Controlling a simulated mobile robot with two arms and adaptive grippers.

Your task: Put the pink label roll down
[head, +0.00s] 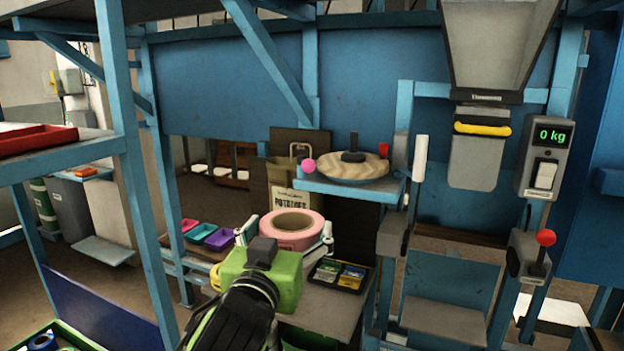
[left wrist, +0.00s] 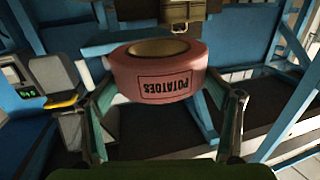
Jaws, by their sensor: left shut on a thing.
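My left gripper (head: 285,240) reaches forward over the small work table and is shut on the pink label roll (head: 292,230). In the head view the roll shows as a pink ring with a brown core, between the two fingers. In the left wrist view the roll (left wrist: 158,76) has a printed "POTATOES" label, upside down in the picture, with a finger on each side. I cannot tell how far the roll is above the table. My right gripper is not in view.
The table (head: 322,312) carries a black tray (head: 338,275) with coloured packets. Pink, green and purple bins (head: 202,233) stand to the left. A potato sack (head: 290,199) stands behind. A shelf (head: 345,189) with a round disc (head: 352,168) is behind right.

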